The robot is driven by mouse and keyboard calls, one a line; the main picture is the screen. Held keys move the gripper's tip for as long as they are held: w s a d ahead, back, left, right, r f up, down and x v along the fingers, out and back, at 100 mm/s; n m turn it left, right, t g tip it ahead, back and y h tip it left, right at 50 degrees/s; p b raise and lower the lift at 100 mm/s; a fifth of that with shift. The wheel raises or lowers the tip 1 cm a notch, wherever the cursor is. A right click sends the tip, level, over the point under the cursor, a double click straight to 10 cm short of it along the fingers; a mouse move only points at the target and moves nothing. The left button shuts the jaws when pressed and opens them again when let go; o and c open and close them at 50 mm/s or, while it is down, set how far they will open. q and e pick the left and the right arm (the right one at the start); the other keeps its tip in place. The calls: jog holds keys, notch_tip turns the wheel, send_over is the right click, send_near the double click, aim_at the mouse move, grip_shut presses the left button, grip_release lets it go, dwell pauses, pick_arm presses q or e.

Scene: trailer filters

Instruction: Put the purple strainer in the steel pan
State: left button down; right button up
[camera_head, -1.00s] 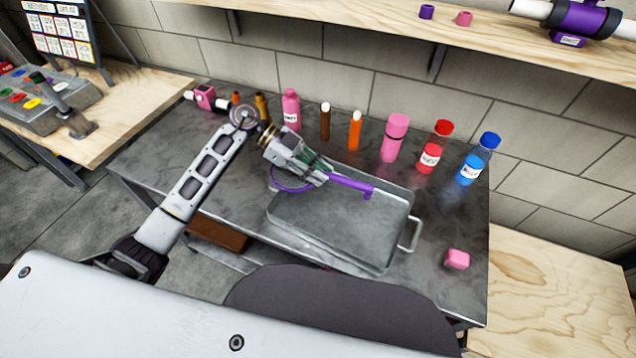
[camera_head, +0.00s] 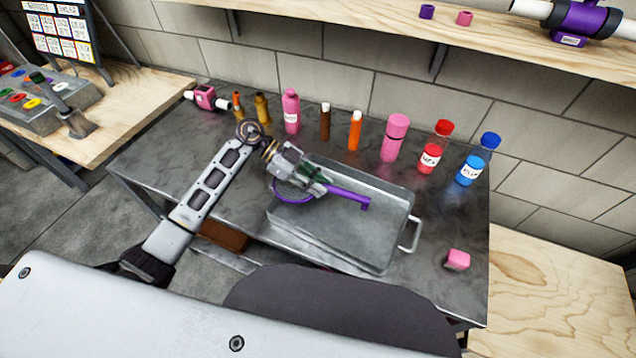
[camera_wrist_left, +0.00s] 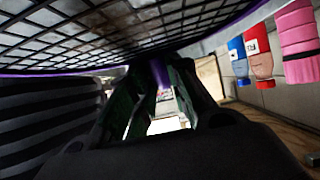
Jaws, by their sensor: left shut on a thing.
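The purple strainer (camera_head: 350,197) has a round mesh bowl and a long handle ending in a hook. My left gripper (camera_head: 318,184) is shut on its handle near the bowl. The bowl is at the left edge of the steel pan (camera_head: 385,255), and the handle reaches over the pan's back left part. I cannot tell whether the strainer touches the pan. In the left wrist view the strainer's dark mesh (camera_wrist_left: 130,30) fills the top, and the gripper fingers (camera_wrist_left: 160,95) close around the purple handle. My right gripper is not in view.
Several bottles line the back of the metal table, among them a pink one (camera_head: 395,138) and a blue-capped one (camera_head: 478,160). A pink block (camera_head: 457,259) lies right of the pan. A wooden shelf (camera_head: 480,38) hangs above. The table's front right is mostly clear.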

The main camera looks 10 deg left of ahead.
pick_arm(q)
jog(key=shift+f, duration=0.25)
jog(key=c, duration=1.3)
grip_release()
jog(key=shift+c, duration=0.2)
jog(key=shift+a+r, duration=0.1)
jog(key=shift+r, duration=0.35)
jog(key=v, duration=1.1)
jog(key=shift+a+r, duration=0.2)
jog(key=shift+a, duration=0.1)
